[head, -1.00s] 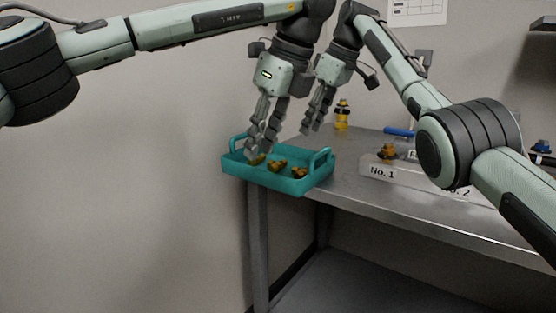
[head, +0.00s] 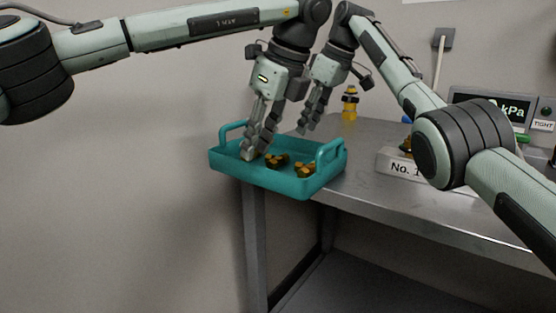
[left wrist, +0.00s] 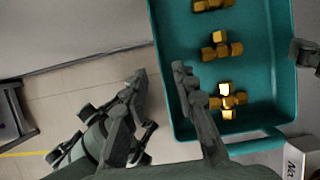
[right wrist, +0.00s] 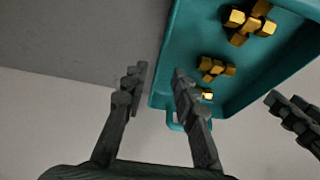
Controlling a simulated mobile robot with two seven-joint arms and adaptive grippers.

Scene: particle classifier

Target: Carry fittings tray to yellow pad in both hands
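The fittings tray (head: 278,184) is a teal open tray with a raised handle at each end. It sits at the metal table's near left corner, overhanging the edge. Several brass fittings (head: 277,160) lie in it. The yellow pad is not visible.
On the metal table (head: 375,203) stand a yellow bottle-like fitting (head: 350,104), a "No. 1" block (head: 400,166) and a kPa display (head: 497,106). My right arm hides part of the table. The floor left of the table looks clear.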

